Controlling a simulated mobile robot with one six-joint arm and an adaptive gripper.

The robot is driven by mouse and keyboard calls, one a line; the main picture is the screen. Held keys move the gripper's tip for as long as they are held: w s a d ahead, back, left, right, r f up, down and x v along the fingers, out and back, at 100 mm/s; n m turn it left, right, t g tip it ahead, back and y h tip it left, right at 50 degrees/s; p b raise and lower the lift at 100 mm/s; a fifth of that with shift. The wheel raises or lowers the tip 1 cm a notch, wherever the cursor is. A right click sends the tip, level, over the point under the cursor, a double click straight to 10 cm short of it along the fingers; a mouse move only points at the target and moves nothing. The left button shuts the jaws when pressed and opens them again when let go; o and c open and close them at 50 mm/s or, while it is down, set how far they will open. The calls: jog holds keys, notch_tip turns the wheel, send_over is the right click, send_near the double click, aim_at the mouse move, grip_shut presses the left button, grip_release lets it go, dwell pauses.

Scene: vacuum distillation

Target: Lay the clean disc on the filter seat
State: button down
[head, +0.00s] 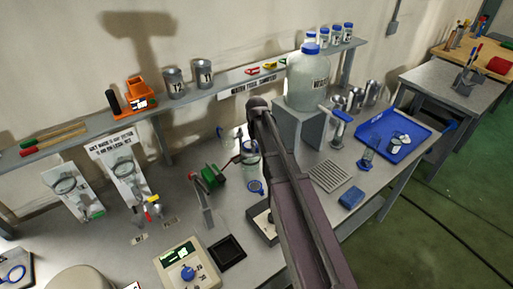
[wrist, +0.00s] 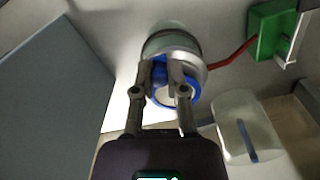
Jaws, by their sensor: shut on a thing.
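In the wrist view my gripper (wrist: 165,76) is shut on a small blue piece. A blue rim with a pale middle (wrist: 162,97) shows just below it between the fingers; I take this for the clean disc, but the fingers hide part of it. Right beyond the fingertips is a round glass vessel with a metal-coloured ring (wrist: 178,42), which may bear the filter seat. The seat's surface is hidden, and I cannot tell whether disc and vessel touch. In the head view the vessel (head: 250,167) stands left of my arm, which hides part of it.
A green device (head: 212,177) with a red tube stands left of the vessel. A grey block (head: 299,126) bearing a large white bottle (head: 308,82) stands to its right. A blue tray (head: 416,145) with white pieces lies farther right. A wall shelf (head: 225,88) runs behind.

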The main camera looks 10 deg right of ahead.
jog(key=shift+f+b, duration=0.6)
jog(key=c, duration=0.6)
grip_release()
jog(key=shift+r, duration=0.2)
